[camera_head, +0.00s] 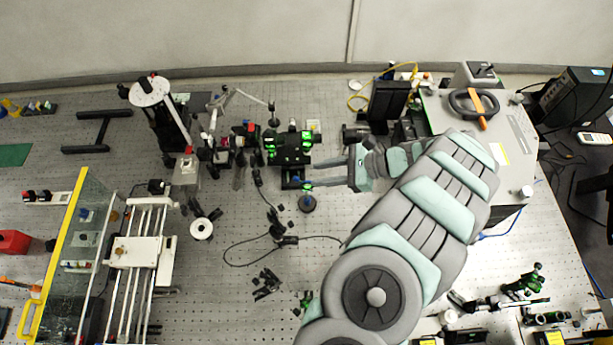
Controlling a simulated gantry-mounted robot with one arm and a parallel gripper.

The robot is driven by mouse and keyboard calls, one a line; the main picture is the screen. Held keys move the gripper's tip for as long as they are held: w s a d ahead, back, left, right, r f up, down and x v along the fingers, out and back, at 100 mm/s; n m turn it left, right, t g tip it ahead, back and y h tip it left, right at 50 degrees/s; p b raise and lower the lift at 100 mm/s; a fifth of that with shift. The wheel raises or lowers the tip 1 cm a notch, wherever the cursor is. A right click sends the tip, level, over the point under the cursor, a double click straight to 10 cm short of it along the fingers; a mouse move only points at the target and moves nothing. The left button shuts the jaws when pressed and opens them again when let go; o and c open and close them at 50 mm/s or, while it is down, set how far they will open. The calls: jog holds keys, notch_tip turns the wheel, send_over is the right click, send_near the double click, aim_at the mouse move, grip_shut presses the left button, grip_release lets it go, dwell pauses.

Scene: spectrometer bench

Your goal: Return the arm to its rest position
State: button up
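My arm (430,205) reaches up from the bottom of the view and bends back at the upper right, over the right side of the bench. My gripper (312,173) points left near the middle of the bench. Its two fingers are spread apart with nothing seen between them. The fingertips are close to a black mount with green parts (290,148); I cannot tell whether they touch it. The arm hides part of the bench and part of a grey box (510,140).
The perforated bench (340,225) has free room at centre. A white rail stage (137,253) and a yellow-edged clear panel (62,240) stand at left. A tall post assembly (160,105) stands upper left. A thin black cable (235,255) lies near the middle. Green-knobbed optics (522,285) sit lower right.

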jog(key=shift+v, duration=0.95)
